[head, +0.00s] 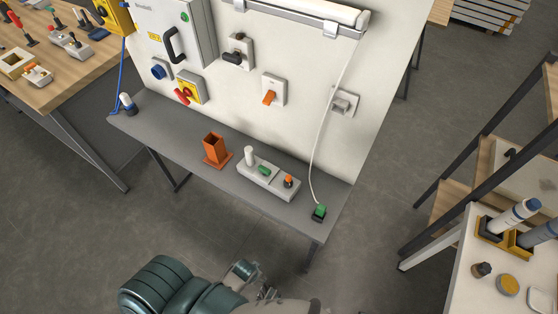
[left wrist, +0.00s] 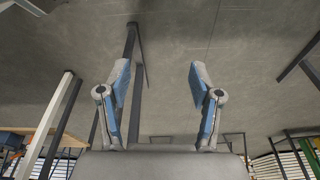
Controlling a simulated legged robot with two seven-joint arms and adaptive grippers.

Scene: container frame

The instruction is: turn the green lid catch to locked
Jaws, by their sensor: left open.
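A small green part (head: 265,170), which looks like the green catch, sits on a light grey block (head: 254,183) on the grey shelf. A white upright cylinder (head: 250,155) and an orange-topped knob (head: 288,181) are on the same block. The catch's turn position is too small to tell. My left gripper (left wrist: 158,82) is open and empty in the left wrist view, with only floor and table legs beyond its fingers. In the head view my arm is at the bottom, in front of the shelf and apart from the block. My right gripper is not in view.
An orange square holder (head: 215,150) stands left of the block. A green-topped plug (head: 319,212) on a white cable lies right of it. The wall panel behind carries an orange switch (head: 269,97) and a red-yellow switch (head: 190,91). Floor in front of the shelf is clear.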

